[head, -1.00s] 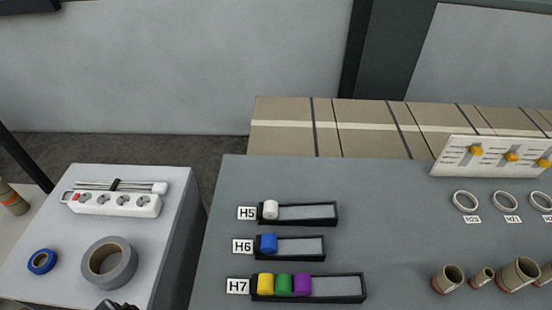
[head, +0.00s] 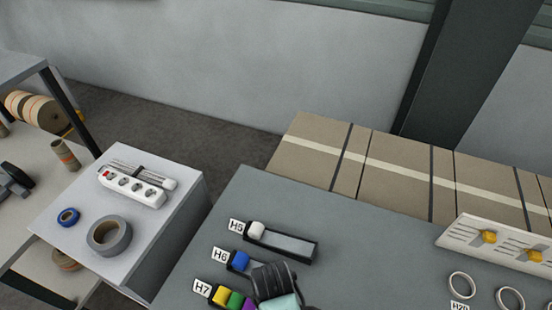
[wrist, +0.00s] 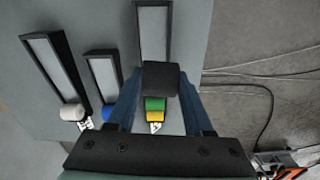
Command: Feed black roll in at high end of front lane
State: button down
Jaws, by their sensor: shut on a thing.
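The black roll (wrist: 160,78) is between the blue fingers of my gripper (wrist: 160,84) in the wrist view, which is shut on it. The front lane H7 (wrist: 153,33) runs ahead of the roll; its empty stretch shows beyond it. In the head view, its label-end rolls are yellow (head: 219,294), green (head: 235,300) and purple (head: 250,306); my dark arm end (head: 274,283) covers the rest of that lane. In the wrist view, green (wrist: 155,104) and yellow (wrist: 154,116) show below the black roll; purple is hidden. The roll's height above the lane is unclear.
Lane H6 (head: 262,268) holds a blue roll (head: 240,261), and lane H5 (head: 290,247) a white roll (head: 256,230). A white panel with yellow knobs (head: 488,237) and pale rings (head: 461,285) stand right. A side table holds tape (head: 109,236) and a power strip (head: 132,186).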

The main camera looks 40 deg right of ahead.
jog(key=shift+n, duration=0.6)
jog(key=s+d+f+b, duration=0.1)
jog(key=s+f+b, duration=0.1)
jog(key=f, duration=0.1)
jog(key=s+d+f+b, duration=0.1)
jog(key=b, duration=0.1)
jog(key=shift+s+d+f, duration=0.25)
jog(key=shift+s+d, duration=0.05)
jog(key=shift+f, duration=0.15)
jog(key=shift+f+b, duration=0.85)
jog(key=shift+f, duration=0.3)
grip_release()
dwell(0.4)
